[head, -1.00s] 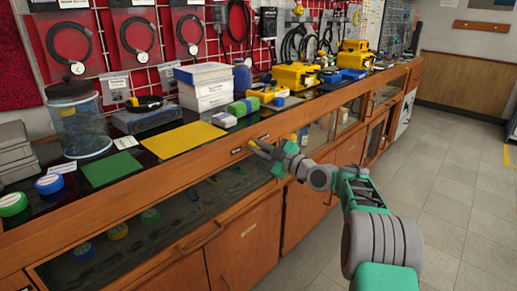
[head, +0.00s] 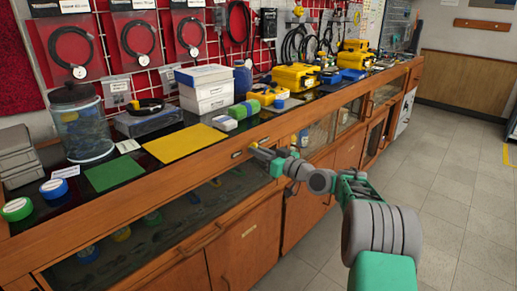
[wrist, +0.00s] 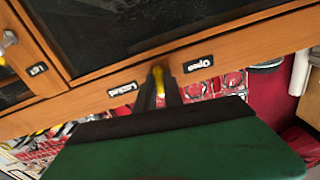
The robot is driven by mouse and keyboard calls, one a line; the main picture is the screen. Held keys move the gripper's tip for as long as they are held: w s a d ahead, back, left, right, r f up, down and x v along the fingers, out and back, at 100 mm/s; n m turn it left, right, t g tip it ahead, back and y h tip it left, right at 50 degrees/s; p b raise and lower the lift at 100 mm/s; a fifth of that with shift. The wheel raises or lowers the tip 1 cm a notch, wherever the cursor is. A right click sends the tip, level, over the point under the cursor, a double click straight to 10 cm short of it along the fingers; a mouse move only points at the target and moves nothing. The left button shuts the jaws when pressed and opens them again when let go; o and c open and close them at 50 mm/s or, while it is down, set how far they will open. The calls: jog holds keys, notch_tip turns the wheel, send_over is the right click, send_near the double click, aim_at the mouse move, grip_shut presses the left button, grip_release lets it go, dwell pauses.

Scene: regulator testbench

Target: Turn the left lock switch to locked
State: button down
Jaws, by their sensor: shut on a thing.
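The left lock switch (wrist: 158,71) is a small yellow lever on the wooden rail. In the wrist view it sits between the tips of my gripper (wrist: 161,88), which is shut on it. The label "Locked" (wrist: 122,89) is left of the switch and the label "Open" (wrist: 198,63) is right of it. The lever looks roughly upright between the two labels. In the head view my gripper (head: 257,151) reaches the cabinet's front rail and hides most of the switch; a small dark label (head: 237,154) shows just left of it.
The wooden cabinet's front rail (head: 130,206) runs along the bench, with glass panels below. A green mat (head: 113,172) and a yellow mat (head: 186,143) lie on top. A metal knob (wrist: 8,38) is at the wrist view's left edge. The floor (head: 440,190) at right is clear.

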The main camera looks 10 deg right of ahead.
jog(key=shift+r+m+p, duration=0.1)
jog(key=shift+m+p, duration=2.1)
jog(key=shift+m, duration=1.6)
jog(key=c, duration=1.5)
grip_release()
jog(key=shift+o, duration=0.2)
jog(key=v, duration=0.7)
jog(key=shift+s+d+p, duration=0.2)
jog(key=shift+s+p, duration=0.1)
